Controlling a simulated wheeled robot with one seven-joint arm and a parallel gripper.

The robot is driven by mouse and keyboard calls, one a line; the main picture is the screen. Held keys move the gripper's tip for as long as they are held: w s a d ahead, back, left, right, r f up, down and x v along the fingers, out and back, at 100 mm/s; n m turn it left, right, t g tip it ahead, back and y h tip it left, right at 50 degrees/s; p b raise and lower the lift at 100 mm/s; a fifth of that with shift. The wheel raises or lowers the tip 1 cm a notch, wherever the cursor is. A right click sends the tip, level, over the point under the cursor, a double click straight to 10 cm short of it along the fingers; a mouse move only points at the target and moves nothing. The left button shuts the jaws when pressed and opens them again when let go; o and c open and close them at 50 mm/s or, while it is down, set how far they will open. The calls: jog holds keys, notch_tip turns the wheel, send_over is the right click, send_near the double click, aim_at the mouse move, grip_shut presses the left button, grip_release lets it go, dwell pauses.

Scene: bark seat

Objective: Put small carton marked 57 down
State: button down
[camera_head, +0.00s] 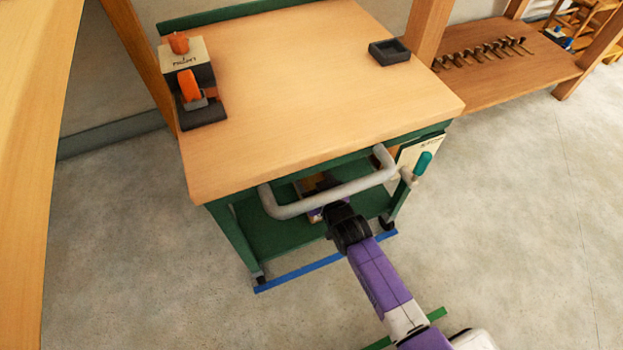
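A green trolley with a wooden top (300,85) stands in front of me. My purple arm reaches past its grey handle (335,195) to the space under the top. My gripper (322,186) is there, dark and partly hidden by the handle and the top's front edge. A small brown and pale thing, possibly the carton (312,184), shows right beside the gripper. No number can be read on it. Whether the fingers are closed on it, or whether it touches the green lower shelf (275,232), I cannot tell.
An orange-and-white device (190,75) and a small dark tray (389,52) stand on the trolley top. A card with a teal-handled item (421,163) hangs at its right side. A blue floor strip (320,264) lies in front. A wooden bench (510,65) with tools is behind right.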

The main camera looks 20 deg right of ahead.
jog(key=shift+f, duration=0.1)
jog(key=shift+c, duration=1.4)
grip_release()
jog(key=shift+s+r+p, duration=0.3)
jog(key=shift+s, duration=0.1)
jog(key=p+v, duration=0.5)
jog(key=v, duration=0.6)
jog(key=shift+s, duration=0.15)
